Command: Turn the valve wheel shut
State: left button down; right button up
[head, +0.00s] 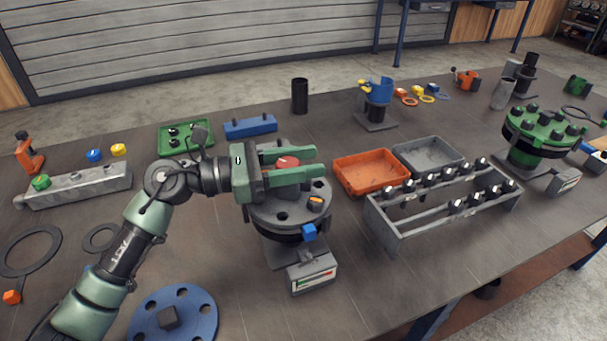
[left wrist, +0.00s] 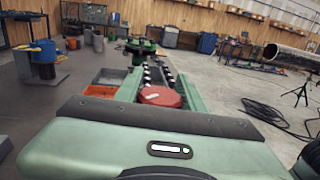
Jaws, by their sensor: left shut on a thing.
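The valve wheel looks like a red round cap (head: 287,162) on top of the grey flanged pipe (head: 262,212). It also shows in the left wrist view as a red disc (left wrist: 160,97) with a pale mark on it. My left gripper (head: 316,163) comes in from the left, level over the flange. Its two green fingers lie on either side of the red wheel and are shut on it. The fingers hide part of the wheel's rim. My right gripper is not in view.
A box with a red-green gauge (head: 312,273) stands in front of the flange. An orange tray (head: 370,172) and a grey bolt rack (head: 395,222) stand close to the right. A blue flange disc (head: 200,318) lies at the front left. A green flange (head: 540,135) stands far right.

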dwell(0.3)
pick_arm(q)
jog(key=c, duration=0.9)
grip_release()
jog(key=shift+o, duration=0.2)
notch_tip(320, 180, up, 20)
jog(key=shift+b, duration=0.45)
